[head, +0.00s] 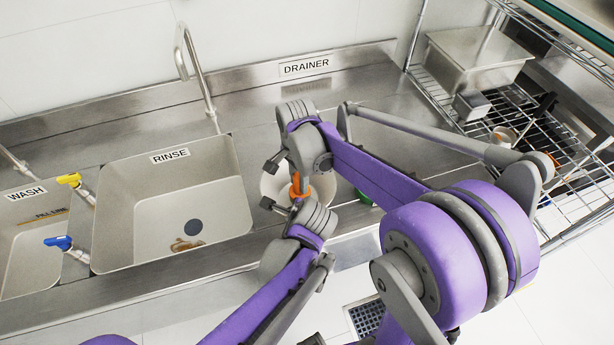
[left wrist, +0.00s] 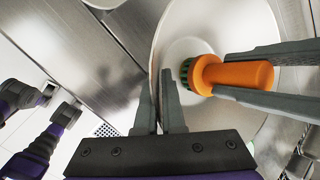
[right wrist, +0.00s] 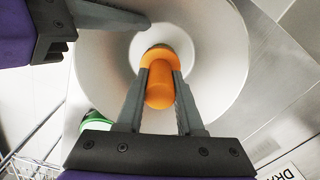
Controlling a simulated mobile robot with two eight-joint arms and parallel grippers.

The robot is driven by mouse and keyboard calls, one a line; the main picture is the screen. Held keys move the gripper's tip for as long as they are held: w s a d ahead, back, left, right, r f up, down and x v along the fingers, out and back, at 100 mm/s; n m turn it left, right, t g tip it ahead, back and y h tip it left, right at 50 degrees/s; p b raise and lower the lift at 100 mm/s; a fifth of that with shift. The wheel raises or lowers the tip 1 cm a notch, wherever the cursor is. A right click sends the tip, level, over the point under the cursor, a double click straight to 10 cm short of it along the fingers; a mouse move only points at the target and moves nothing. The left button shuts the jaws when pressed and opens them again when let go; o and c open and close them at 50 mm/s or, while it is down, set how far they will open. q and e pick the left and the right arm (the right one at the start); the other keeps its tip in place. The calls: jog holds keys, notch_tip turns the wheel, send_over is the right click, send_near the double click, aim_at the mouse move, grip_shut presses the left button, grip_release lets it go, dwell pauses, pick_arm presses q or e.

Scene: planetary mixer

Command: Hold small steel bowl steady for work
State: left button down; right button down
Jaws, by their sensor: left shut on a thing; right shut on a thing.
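The small steel bowl (head: 272,184) stands on the counter right of the rinse sink, partly hidden by my arms. My left gripper (left wrist: 160,125) is shut on the wall of the bowl (left wrist: 183,25), one finger on each side of its rim. My right gripper (right wrist: 160,105) is shut on an orange brush (right wrist: 160,88) inside the bowl (right wrist: 215,60). The brush's dark green bristles (left wrist: 187,72) are at the bowl's bottom. In the head view the orange of the brush (head: 296,190) shows between my two grippers.
A green item (right wrist: 97,121) lies beside the bowl, mostly hidden. The rinse sink (head: 150,215) is to the left, with a brown item (head: 187,244) in it. A wire rack (head: 545,145) with a metal container (head: 475,58) stands at the right. The drainer area behind is clear.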

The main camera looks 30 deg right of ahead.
jog(key=a, duration=0.1)
jog(key=w+a, duration=0.1)
jog(key=a, duration=0.1)
jog(key=shift+a+f, duration=0.1)
jog(key=shift+f, duration=0.05)
jog(key=shift+s+d, duration=0.3)
jog(key=shift+d, duration=0.7)
jog(key=shift+s+d, duration=0.3)
jog(key=shift+d, duration=0.7)
jog(key=shift+s+d, duration=0.3)
jog(key=shift+d, duration=0.7)
jog(key=shift+w+a+f, duration=0.1)
jog(key=shift+w+a, duration=0.2)
jog(key=shift+a, duration=0.7)
jog(key=shift+w+a+r, duration=0.1)
jog(key=shift+w+a, duration=0.2)
jog(key=shift+a, duration=0.65)
jog(key=shift+w+a+f, duration=0.1)
jog(key=shift+w+a, duration=0.2)
jog(key=shift+a, duration=0.7)
jog(key=shift+s+d, duration=0.3)
jog(key=shift+d, duration=0.7)
jog(key=shift+s+d, duration=0.3)
jog(key=shift+d, duration=0.65)
jog(key=shift+s+d, duration=0.3)
jog(key=shift+d, duration=0.7)
notch_tip(320, 180, up, 8)
jog(key=shift+a+f, duration=0.1)
